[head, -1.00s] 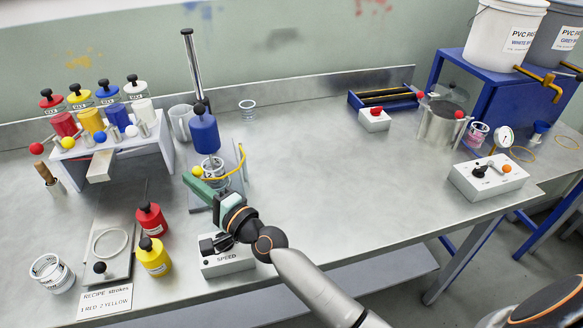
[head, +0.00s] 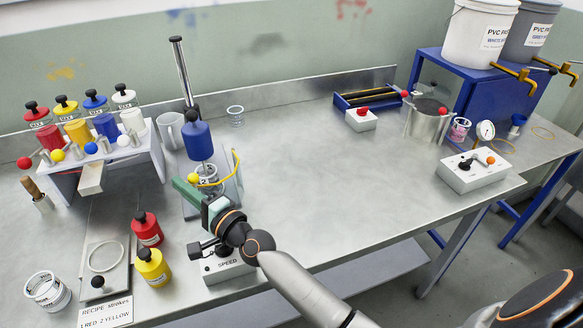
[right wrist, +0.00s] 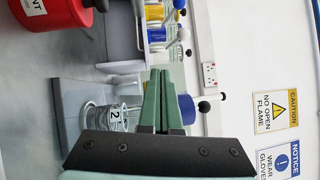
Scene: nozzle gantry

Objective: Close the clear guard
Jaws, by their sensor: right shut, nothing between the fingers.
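The nozzle stand has a blue bottle (head: 198,141) on an upright post, above a clear cup marked 2 (head: 207,173). The cup also shows in the right wrist view (right wrist: 116,118). A curved yellow strip (head: 236,168) with a yellow ball (head: 193,178) runs around the cup; it looks like the edge and knob of the clear guard. The clear panel itself is too faint to tell how far it is shut. My right gripper (head: 180,186) is shut and empty, its green fingers at the front left of the stand, close to the yellow ball. Contact cannot be told. My left gripper is out of view.
A SPEED box (head: 222,265) stands just under my right wrist. Red (head: 147,230) and yellow (head: 153,268) bottles stand to the left in front. A white rack (head: 152,157) with several bottles is behind left. The middle of the bench (head: 310,180) is clear.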

